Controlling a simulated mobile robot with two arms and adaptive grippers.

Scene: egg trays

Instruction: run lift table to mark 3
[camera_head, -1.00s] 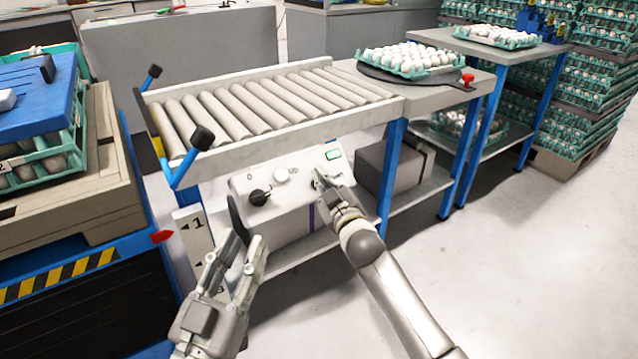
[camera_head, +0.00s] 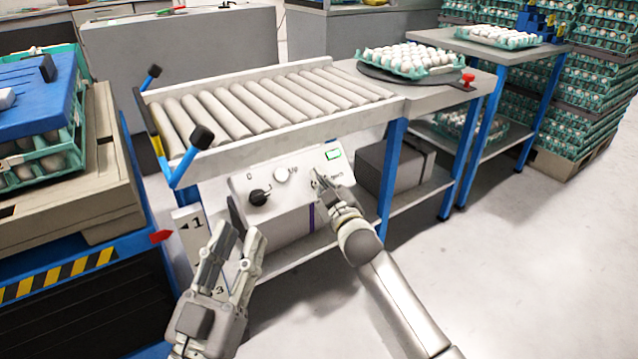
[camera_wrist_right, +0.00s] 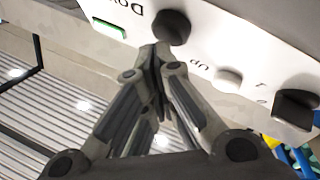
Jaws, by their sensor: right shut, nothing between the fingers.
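The lift table (camera_head: 62,275), with a yellow-black striped edge, stands at the left and bears a tan pallet and egg trays. Its red pointer (camera_head: 161,237) is near mark 1 on the white scale (camera_head: 191,228), slightly below the numeral in the picture. Mark 3 shows lower down, partly behind my left gripper. The control panel (camera_head: 290,205) has a black knob, a white Up button (camera_wrist_right: 229,78) and a dark Down button (camera_wrist_right: 172,27). My right gripper (camera_head: 320,178) is shut and empty, its tips at the Down button; contact is unclear. My left gripper (camera_head: 238,232) is open and empty before the scale.
A roller conveyor (camera_head: 265,135) runs above the panel. Its blue-handled bar (camera_head: 182,172) juts out at the left end. A filled egg tray (camera_head: 440,70) sits at the conveyor's far end. Stacked egg trays (camera_head: 590,80) stand at the right. The floor at right is clear.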

